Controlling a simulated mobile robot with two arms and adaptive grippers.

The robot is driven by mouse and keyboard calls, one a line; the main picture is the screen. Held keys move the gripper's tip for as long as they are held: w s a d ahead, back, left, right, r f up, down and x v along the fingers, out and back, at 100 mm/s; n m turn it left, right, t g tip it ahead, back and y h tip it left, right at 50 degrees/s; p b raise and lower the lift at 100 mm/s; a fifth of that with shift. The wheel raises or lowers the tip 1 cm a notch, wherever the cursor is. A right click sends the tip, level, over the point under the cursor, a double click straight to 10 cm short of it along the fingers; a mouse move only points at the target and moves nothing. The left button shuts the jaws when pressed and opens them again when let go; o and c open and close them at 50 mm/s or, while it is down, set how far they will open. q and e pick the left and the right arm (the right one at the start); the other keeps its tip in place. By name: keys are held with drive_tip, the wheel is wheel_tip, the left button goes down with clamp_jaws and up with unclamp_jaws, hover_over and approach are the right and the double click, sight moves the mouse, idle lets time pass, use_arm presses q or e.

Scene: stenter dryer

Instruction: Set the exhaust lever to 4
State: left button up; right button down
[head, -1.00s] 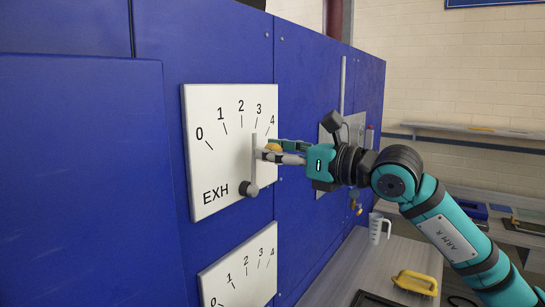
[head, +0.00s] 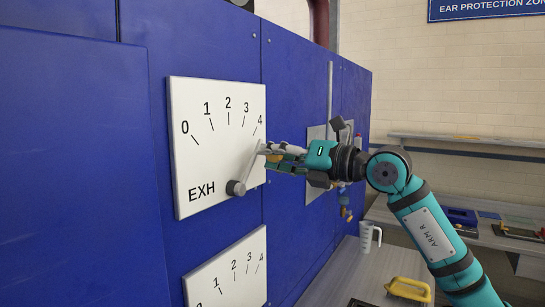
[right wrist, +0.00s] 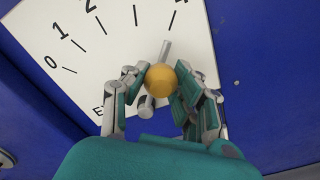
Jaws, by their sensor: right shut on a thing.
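The exhaust lever (head: 251,167) is a grey bar on a round pivot, on the white EXH plate (head: 192,140) marked 0 to 4. It leans up and to the right and points at or very near the 4 mark. Its yellow ball knob (right wrist: 160,80) shows in the right wrist view, between the fingers. My right gripper (head: 270,152) is shut on the knob; in the right wrist view the gripper (right wrist: 168,88) has fingers on both sides of it. In the head view the fingers hide most of the knob. My left gripper is not in view.
A second numbered plate (head: 228,275) is below on the same blue panel (head: 290,90). Another light plate (head: 317,160) is farther right. A measuring jug (head: 367,238) and a yellow-handled thing (head: 408,289) stand on the bench below. A wall shelf (head: 470,142) is behind.

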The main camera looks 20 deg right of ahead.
idle(0.5)
drive_tip(key=c, duration=0.9)
unclamp_jaws()
drive_tip(key=shift+w+d+f, duration=0.1)
drive_tip(key=shift+d, duration=0.05)
drive_tip(key=shift+c, duration=0.2)
drive_tip(key=v, duration=1.2)
